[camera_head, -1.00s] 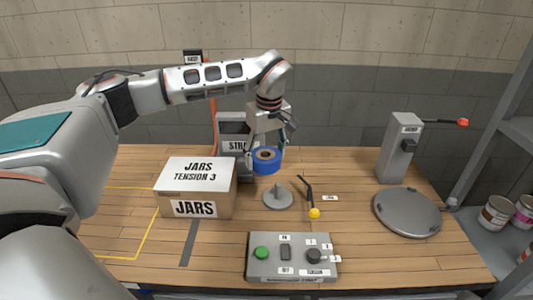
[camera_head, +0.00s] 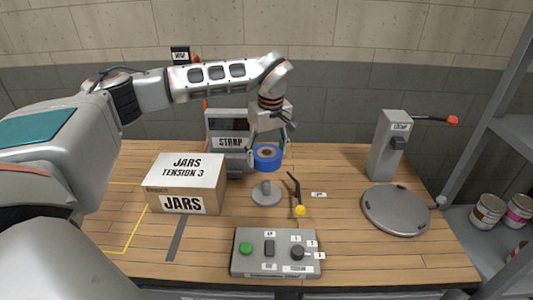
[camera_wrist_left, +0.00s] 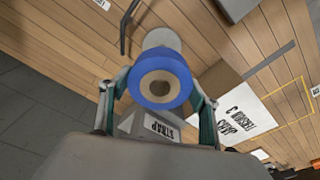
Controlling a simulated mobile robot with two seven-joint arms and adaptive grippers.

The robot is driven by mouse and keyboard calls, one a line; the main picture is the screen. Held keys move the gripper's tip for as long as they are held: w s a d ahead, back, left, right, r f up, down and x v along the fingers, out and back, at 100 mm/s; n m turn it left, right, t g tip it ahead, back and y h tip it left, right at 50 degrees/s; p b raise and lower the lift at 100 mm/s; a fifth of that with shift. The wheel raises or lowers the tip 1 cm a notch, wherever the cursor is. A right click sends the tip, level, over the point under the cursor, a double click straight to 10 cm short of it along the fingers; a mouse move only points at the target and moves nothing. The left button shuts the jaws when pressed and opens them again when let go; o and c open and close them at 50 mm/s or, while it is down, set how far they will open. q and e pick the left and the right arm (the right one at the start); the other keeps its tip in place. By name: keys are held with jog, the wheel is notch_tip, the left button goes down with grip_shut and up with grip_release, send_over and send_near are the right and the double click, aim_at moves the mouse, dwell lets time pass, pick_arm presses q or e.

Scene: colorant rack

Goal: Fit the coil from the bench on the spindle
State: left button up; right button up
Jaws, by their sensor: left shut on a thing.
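The coil (camera_head: 267,156) is a blue ring with a tan core and a hole in the middle. My left gripper (camera_head: 267,153) is shut on it and holds it above the bench. In the left wrist view the coil (camera_wrist_left: 160,84) sits between the two fingers (camera_wrist_left: 160,95), its hole facing the camera. The spindle (camera_head: 266,190) is a short grey post on a round base, standing on the bench just below the coil in the head view. The coil and spindle appear apart. In the wrist view a grey round shape (camera_wrist_left: 161,38) shows partly behind the coil. My right gripper is not in view.
A JARS carton (camera_head: 186,183) stands left of the spindle, a STRAP machine (camera_head: 229,135) behind. A yellow-knobbed lever (camera_head: 299,208) is close on the right. A control box (camera_head: 276,253) lies in front; a round plate (camera_head: 396,210) and grey post (camera_head: 389,146) are at right.

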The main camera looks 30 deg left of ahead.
pick_arm(q)
send_over(267, 181)
jog(key=shift+a+f+b, duration=0.1)
jog(key=shift+f+b, duration=0.35)
jog(key=shift+f, duration=2.35)
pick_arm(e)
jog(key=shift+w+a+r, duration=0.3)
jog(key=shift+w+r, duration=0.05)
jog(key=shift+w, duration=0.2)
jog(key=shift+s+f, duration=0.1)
pick_arm(q)
jog(key=shift+f, duration=0.25)
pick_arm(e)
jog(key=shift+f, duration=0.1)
pick_arm(q)
jog(key=shift+f+b, duration=0.85)
jog(key=shift+f, duration=2.45)
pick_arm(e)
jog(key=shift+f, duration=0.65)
pick_arm(q)
jog(key=o, duration=1.3)
